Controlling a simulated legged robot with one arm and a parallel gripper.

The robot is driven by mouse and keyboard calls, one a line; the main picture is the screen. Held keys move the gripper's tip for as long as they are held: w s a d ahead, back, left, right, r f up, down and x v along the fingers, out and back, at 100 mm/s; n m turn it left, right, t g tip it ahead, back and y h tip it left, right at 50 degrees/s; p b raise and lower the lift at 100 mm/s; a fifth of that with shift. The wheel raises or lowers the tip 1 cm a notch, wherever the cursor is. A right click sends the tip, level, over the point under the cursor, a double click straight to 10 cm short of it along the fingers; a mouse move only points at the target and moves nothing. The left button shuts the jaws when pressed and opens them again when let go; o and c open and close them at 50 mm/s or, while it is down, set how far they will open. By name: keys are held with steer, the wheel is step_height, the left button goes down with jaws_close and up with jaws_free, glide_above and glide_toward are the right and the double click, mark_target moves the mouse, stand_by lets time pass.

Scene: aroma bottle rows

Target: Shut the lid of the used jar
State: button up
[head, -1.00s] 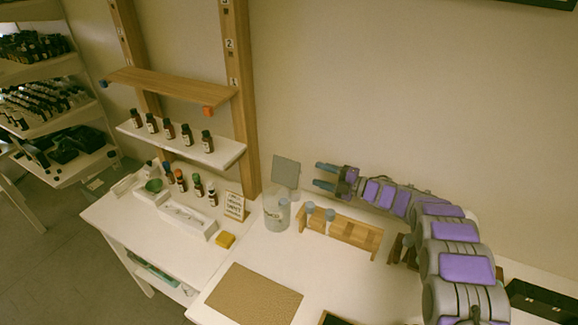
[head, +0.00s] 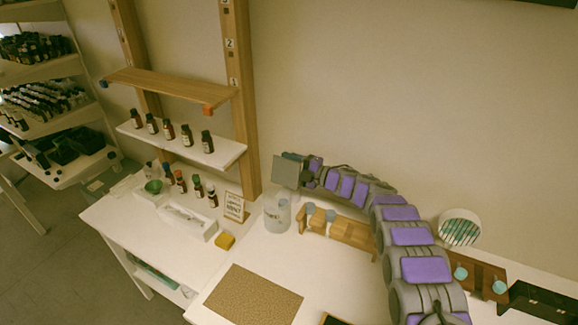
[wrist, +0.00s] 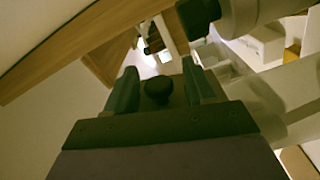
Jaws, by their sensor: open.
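The used jar (head: 277,216) is a clear cylinder standing on the white table, left of a wooden block rack. Its grey square lid (head: 287,171) stands up open at the back of the jar.
A wooden rack (head: 340,229) with blue-grey vials stands right of the jar, under my arm. A small sign (head: 234,206), a yellow sponge (head: 225,241) and a wooden shelf post (head: 240,110) are to the left. A brown mat (head: 254,294) lies in front.

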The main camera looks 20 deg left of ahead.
jaws_close()
stand_by(0.4)
steer(key=shift+s, duration=0.1)
